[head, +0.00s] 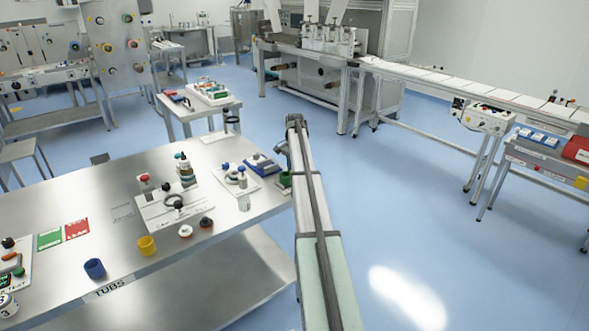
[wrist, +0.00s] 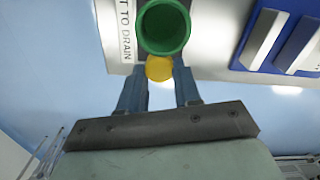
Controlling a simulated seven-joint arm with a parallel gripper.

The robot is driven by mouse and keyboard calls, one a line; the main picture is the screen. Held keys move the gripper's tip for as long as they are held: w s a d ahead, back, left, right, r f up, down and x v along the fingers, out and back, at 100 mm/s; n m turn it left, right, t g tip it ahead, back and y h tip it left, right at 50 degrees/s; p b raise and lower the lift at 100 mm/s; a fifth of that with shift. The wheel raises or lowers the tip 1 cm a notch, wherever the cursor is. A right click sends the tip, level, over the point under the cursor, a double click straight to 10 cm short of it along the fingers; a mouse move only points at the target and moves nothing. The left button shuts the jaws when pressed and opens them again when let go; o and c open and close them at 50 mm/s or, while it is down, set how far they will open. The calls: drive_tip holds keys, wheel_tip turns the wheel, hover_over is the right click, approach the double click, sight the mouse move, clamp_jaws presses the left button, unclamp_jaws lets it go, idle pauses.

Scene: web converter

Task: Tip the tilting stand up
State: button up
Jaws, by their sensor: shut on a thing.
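The tilting stand shows in the wrist view as a green round tub (wrist: 164,48) with a yellow knob (wrist: 159,69) at its near side. A white label (wrist: 125,35) beside it reads "...T TO DRAIN", its start cut off. My gripper (wrist: 158,74) has one finger on each side of the yellow knob and is shut on it. In the head view the green tub (head: 285,180) is at the right edge of the steel table, beside my arm. My fingers and the knob are mostly hidden there. I cannot tell the stand's exact tilt.
A blue block fixture (wrist: 281,40) lies right of the green tub in the wrist view. The steel table (head: 215,240) holds a white plate (head: 160,212), a yellow tub (head: 147,245) and a blue tub (head: 94,268). Open blue floor (head: 430,215) lies right of my arm.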

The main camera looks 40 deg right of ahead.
clamp_jaws()
drive_tip(key=shift+a+r, duration=0.1)
drive_tip(key=shift+s+a+r+h, duration=0.1)
drive_tip(key=shift+a+r+h, duration=0.4)
drive_tip(key=shift+h, duration=0.25)
drive_tip(key=shift+a+r+h, duration=0.35)
drive_tip(key=shift+a+h, duration=0.15)
drive_tip(key=shift+h, duration=0.25)
drive_tip(key=shift+a+r+h, duration=0.4)
drive_tip(key=shift+a+h, duration=0.35)
drive_tip(key=shift+h, duration=0.25)
drive_tip(key=shift+a+r+h, duration=0.4)
drive_tip(key=shift+a+h, duration=0.35)
drive_tip(key=shift+h, duration=0.25)
drive_tip(key=shift+a, duration=0.1)
drive_tip(key=o, duration=0.9)
unclamp_jaws()
drive_tip(key=shift+r, duration=0.1)
drive_tip(key=v, duration=1.3)
drive_tip(key=shift+a+r, duration=0.25)
drive_tip(key=shift+a, duration=0.05)
